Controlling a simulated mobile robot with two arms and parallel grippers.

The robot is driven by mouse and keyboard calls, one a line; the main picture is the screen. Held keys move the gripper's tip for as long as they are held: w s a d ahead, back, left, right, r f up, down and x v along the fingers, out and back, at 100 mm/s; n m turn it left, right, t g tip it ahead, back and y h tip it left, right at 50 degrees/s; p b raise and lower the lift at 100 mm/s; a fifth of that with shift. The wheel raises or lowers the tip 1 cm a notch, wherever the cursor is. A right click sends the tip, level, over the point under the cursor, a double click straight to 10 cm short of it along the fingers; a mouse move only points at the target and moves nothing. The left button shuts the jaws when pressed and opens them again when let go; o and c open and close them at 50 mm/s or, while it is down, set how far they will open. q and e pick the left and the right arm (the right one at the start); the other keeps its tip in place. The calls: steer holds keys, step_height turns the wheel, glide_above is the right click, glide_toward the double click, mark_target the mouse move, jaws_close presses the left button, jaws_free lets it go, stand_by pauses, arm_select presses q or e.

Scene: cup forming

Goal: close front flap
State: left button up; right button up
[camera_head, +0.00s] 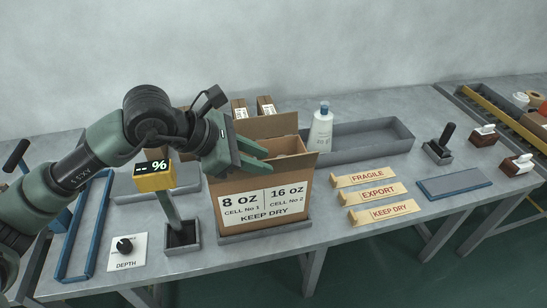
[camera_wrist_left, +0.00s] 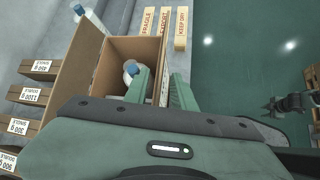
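A brown open carton (camera_head: 265,207) stands on a grey tray, its front printed 8 OZ, 16 OZ and KEEP DRY. The front flap (camera_head: 287,170) appears to stand upright above the printed wall. The back flap (camera_head: 268,126) stands up behind. In the wrist view, a white bottle with a blue cap (camera_wrist_left: 131,68) is inside the carton (camera_wrist_left: 112,50). My left gripper (camera_head: 269,160) is open at the carton's front edge. In the wrist view its fingers (camera_wrist_left: 160,88) straddle the front panel, one inside and one outside; contact is unclear. My right gripper does not show.
A yellow display post (camera_head: 154,177) and a depth dial (camera_head: 125,246) stand left of the carton. A white bottle (camera_head: 321,128) stands behind right, by a long grey tray (camera_head: 372,137). Label strips (camera_head: 372,190) lie to the right. A dark jointed shape in the wrist view is unclear.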

mark_target(273, 162)
arm_select(q)
steer(key=p+x, duration=0.1)
steer(key=x, duration=0.2)
steer(key=shift+w+d+f, duration=0.15)
steer(key=shift+d+f, duration=0.05)
steer(key=shift+d, duration=0.05)
steer(key=shift+w+d+f, duration=0.15)
steer(key=shift+d+f, duration=0.05)
steer(key=shift+f, duration=0.2)
jaws_close()
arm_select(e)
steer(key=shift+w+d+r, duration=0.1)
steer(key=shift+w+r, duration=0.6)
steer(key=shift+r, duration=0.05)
arm_select(q)
steer(key=shift+r, duration=0.1)
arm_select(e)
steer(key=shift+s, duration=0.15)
